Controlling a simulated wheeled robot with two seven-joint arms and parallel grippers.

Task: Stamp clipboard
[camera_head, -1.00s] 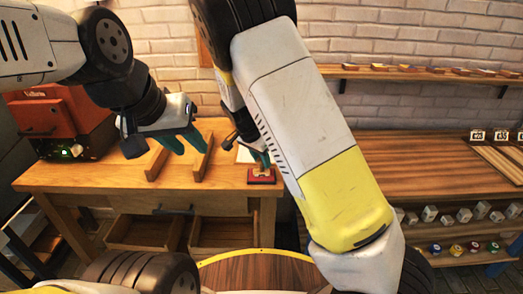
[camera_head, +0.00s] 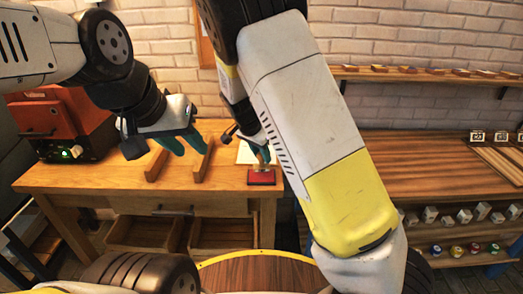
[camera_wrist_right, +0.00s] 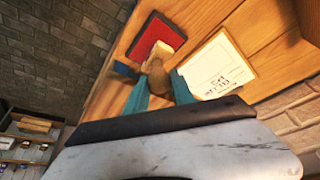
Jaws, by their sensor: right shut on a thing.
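A red ink pad (camera_head: 261,178) lies near the front right corner of the wooden workbench; it also shows in the right wrist view (camera_wrist_right: 149,36). My right gripper (camera_head: 262,154) is shut on a wooden-handled stamp (camera_wrist_right: 157,70) and holds it just above the pad's near edge. The clipboard with white paper (camera_head: 245,154) lies behind the pad; in the right wrist view its printed sheet (camera_wrist_right: 213,68) is to the right of the stamp. My left gripper (camera_head: 185,144) hovers over the bench at left, fingers apart and empty.
Two wooden bars (camera_head: 203,160) stand on the bench below my left gripper. A red machine (camera_head: 70,125) is at the bench's left end. Shelves with small goods (camera_head: 462,215) are at right.

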